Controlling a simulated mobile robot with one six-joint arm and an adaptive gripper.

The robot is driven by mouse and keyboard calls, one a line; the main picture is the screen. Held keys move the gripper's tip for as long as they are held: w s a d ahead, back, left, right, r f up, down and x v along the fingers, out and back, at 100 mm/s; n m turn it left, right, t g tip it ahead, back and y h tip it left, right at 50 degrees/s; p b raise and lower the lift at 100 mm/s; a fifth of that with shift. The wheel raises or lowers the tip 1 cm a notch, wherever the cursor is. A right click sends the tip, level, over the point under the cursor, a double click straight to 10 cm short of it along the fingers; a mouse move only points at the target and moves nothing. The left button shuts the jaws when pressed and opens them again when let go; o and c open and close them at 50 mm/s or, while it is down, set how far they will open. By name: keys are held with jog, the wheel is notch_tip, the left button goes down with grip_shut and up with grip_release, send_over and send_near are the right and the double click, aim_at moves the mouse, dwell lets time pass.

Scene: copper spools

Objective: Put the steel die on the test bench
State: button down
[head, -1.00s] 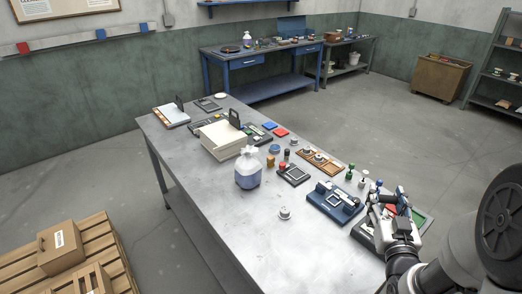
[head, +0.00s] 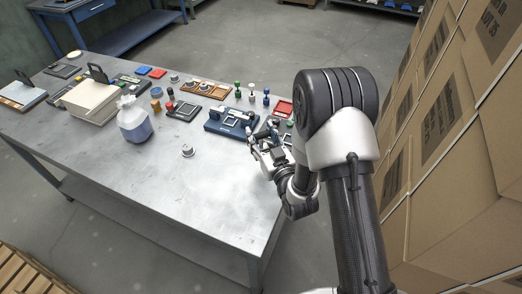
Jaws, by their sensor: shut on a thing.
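My gripper (head: 266,141) is over the right end of the grey metal table (head: 190,195), just right of and in front of a blue fixture (head: 231,121) with a square frame. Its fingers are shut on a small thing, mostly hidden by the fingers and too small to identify. A small silver knobbed piece (head: 187,151) stands alone on the table, left of my gripper. I cannot tell whether either one is the steel die. A blue workbench (head: 100,18) stands at the back left; no label marks it as the test bench.
Stacked cardboard boxes (head: 440,120) rise close on the right. The table's front middle is clear.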

aim_at(262, 148)
jog(key=shift+f+b, duration=0.7)
jog(key=shift+f, duration=2.05)
jog(key=shift+f, duration=0.15)
jog(key=c, duration=0.8)
grip_release()
jog(key=shift+f, duration=0.1)
jog(key=shift+r, duration=0.2)
jog(key=v, duration=1.2)
jog(key=shift+b, duration=0.35)
